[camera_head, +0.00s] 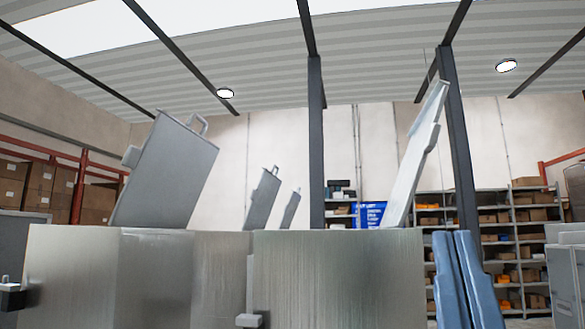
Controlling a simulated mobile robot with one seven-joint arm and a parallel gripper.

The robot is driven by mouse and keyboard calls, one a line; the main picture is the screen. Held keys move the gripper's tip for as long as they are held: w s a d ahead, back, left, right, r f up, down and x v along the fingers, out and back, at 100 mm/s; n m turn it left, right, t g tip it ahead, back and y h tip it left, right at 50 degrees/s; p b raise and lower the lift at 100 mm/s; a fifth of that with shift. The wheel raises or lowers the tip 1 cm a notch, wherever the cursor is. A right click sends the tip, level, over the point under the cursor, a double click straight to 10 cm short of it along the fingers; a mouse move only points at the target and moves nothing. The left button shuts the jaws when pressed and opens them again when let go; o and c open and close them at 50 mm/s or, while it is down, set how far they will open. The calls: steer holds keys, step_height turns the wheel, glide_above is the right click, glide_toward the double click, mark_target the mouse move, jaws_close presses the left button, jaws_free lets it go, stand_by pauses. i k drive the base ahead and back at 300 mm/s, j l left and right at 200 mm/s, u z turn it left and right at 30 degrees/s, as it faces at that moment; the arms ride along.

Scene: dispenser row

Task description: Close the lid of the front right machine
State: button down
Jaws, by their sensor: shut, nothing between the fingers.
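The front right machine (340,275) is a brushed-metal body in the centre foreground. Its lid (416,155) appears to be the pale panel standing up at its right, seen nearly edge-on and tilted to the right. The lid is open.
Another metal machine (75,270) stands at the left with its handled lid (168,175) raised. Two more raised lids (262,200) (290,208) show behind. Blue-grey upright shapes (462,285) stand close at the right. Shelves (510,220) and dark posts (316,140) are farther back.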

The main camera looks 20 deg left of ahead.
mark_target(166, 182)
steer(key=l+u, duration=0.4)
steer(key=i+l+u, duration=0.1)
steer(key=u, duration=0.35)
steer(key=l+u, duration=0.4)
steer(key=k+l+u, duration=0.1)
steer(key=l+u, duration=0.15)
steer(key=u, duration=0.2)
